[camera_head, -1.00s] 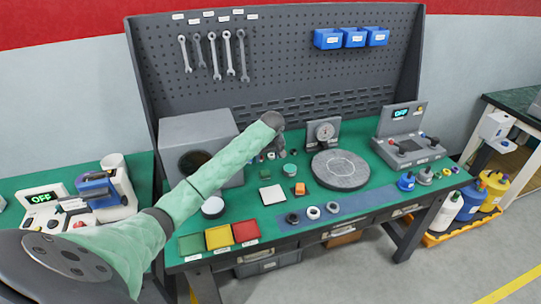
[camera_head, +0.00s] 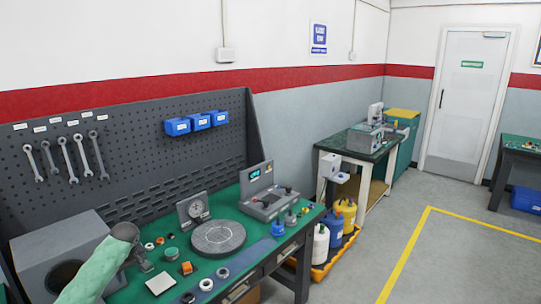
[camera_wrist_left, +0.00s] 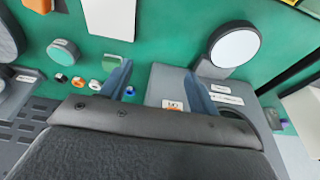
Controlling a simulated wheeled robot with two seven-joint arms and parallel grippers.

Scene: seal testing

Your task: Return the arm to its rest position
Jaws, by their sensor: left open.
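My left arm in its green sleeve comes in at the lower left of the head view. My left gripper (camera_head: 143,260) hangs over the green bench beside the grey box (camera_head: 58,240). In the left wrist view its two blue-grey fingers (camera_wrist_left: 158,88) stand apart with nothing held between them. The grey box lies partly below the fingers there, with a small label on it. A white round disc (camera_wrist_left: 235,48) lies to the right of the fingers. My right gripper is not in view.
A pegboard (camera_head: 130,150) with wrenches stands behind. Bottles (camera_head: 320,243) stand right of the bench. The floor (camera_head: 400,225) there is clear.

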